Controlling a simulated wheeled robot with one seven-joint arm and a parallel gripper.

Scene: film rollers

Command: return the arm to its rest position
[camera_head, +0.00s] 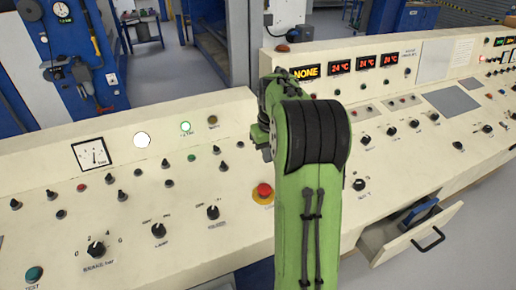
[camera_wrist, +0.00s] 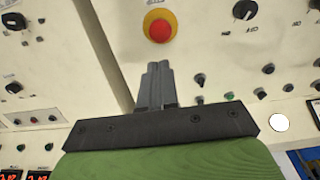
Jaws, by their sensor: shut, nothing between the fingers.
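My green arm (camera_head: 306,200) rises in front of the control desk in the head view, its dark elbow joint covering part of the desk. My gripper (camera_wrist: 157,68) shows in the wrist view with its two grey fingers together and nothing between them. The fingertips point toward a red emergency button (camera_wrist: 160,30) on a yellow base, with a visible gap in the picture; the distance in depth is unclear. The same red button (camera_head: 264,191) shows in the head view just left of my arm. The gripper fingers are hidden in the head view.
The cream control desk (camera_head: 120,215) carries several knobs and switches, a gauge (camera_head: 92,154) and lit displays (camera_head: 340,68). An open drawer (camera_head: 428,238) with a blue item (camera_head: 420,214) juts out at the right. Grey floor is clear at the lower right.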

